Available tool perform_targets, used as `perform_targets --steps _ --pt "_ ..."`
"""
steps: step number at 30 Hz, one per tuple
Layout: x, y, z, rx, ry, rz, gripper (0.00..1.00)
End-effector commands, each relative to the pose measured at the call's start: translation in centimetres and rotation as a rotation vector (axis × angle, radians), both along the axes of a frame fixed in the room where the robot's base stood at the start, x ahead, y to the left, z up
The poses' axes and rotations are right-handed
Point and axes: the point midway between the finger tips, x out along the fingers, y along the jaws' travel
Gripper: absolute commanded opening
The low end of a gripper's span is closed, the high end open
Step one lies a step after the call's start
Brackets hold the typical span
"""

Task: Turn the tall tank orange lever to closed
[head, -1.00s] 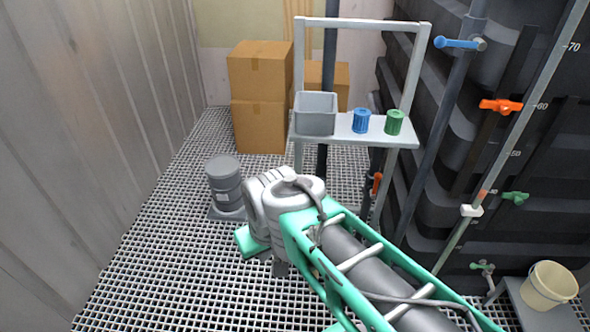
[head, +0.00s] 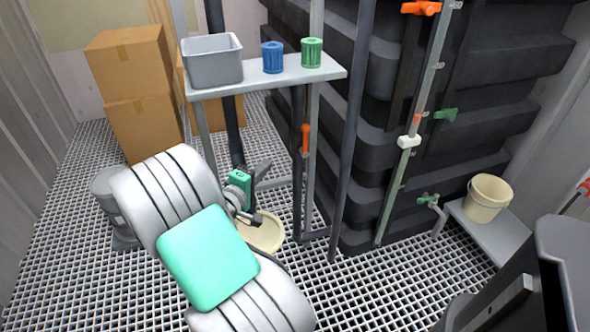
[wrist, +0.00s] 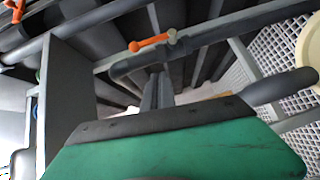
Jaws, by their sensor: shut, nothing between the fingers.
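An orange lever (head: 421,8) sits high on the black ribbed tank (head: 480,75), near the top edge of the head view. It lies roughly sideways, across the upright pipe. A second orange lever (head: 306,138) hangs roughly upright along a dark pipe below the shelf. In the wrist view, one orange lever (wrist: 148,43) with a grey hub shows just beyond my fingers; I cannot tell for sure which it is. My gripper (head: 263,168) is low behind my arm in the head view, left of the lower lever. Its dark fingers (wrist: 158,88) are shut and empty, apart from the lever.
A shelf (head: 270,78) holds a grey bin (head: 212,60), a blue cup (head: 272,57) and a green cup (head: 312,52). A cream basin (head: 262,235) lies beneath. Green levers (head: 445,115) and a cream bucket (head: 488,197) are at right. Boxes (head: 130,90) stand at back left.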

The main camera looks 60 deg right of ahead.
Motion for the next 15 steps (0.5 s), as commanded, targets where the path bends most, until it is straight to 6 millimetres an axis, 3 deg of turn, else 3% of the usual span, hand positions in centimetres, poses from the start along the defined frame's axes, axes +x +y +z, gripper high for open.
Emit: perform_targets --steps 1,8,15 --pt "-0.3 -0.5 -0.9 -0.048 0.051 0.005 0.0" --pt "-0.6 -3.0 0.1 -0.093 0.091 0.008 0.0" --pt "-0.8 -8.2 0.1 -0.09 0.089 0.006 0.0"
